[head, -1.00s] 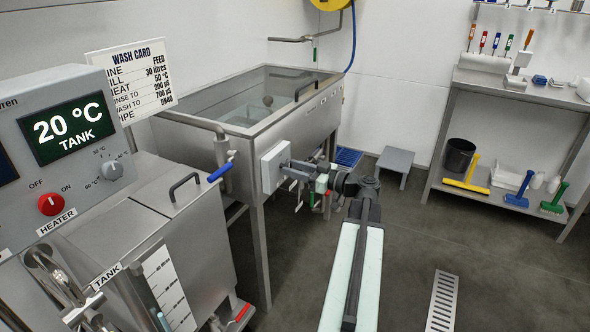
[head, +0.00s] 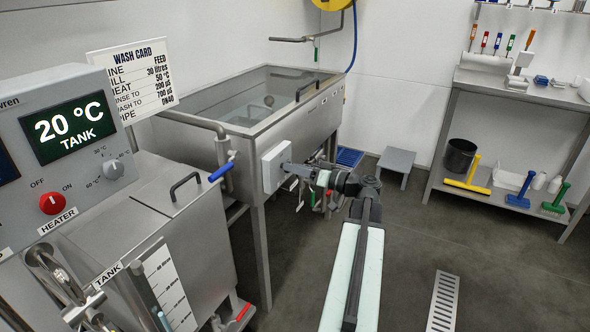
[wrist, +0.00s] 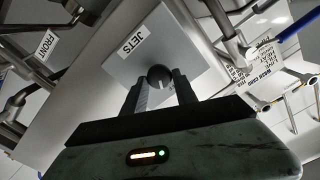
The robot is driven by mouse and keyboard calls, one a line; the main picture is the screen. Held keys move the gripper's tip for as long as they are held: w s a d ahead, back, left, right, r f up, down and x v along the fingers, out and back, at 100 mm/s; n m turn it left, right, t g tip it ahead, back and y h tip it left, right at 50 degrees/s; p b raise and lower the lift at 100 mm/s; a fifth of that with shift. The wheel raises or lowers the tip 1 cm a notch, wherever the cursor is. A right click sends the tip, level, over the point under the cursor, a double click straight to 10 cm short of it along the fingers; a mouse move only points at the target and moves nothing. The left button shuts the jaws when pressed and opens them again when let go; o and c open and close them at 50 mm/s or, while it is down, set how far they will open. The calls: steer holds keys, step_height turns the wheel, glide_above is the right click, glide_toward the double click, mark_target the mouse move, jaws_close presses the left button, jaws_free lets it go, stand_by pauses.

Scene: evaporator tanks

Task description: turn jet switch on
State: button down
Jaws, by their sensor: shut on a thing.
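The jet switch is a grey box (head: 272,167) on the front side of the open wash tank (head: 262,125), seen edge-on in the head view. In the wrist view its face (wrist: 182,52) carries a JETS label (wrist: 131,42) and a round dark knob (wrist: 160,76). My gripper (wrist: 161,84) has one finger on each side of the knob and is shut on it. In the head view my gripper (head: 293,169) reaches the box from the right. The knob is hidden there, and its on or off setting cannot be read.
A blue-handled valve (head: 222,171) sits left of the box. The heater panel (head: 68,150), with a red knob and a 20 °C display, stands at the near left. A grey step stool (head: 395,162) and a shelved bench (head: 515,90) stand right. Floor between is mostly clear.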

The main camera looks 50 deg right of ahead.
steer(key=m, duration=1.2)
steer(key=shift+d+f, duration=0.1)
steer(key=shift+f, duration=0.05)
steer(key=shift+m, duration=0.3)
steer(key=c, duration=1)
jaws_free()
steer(key=v, duration=0.7)
steer(key=shift+s+d, duration=0.1)
steer(key=shift+s, duration=0.3)
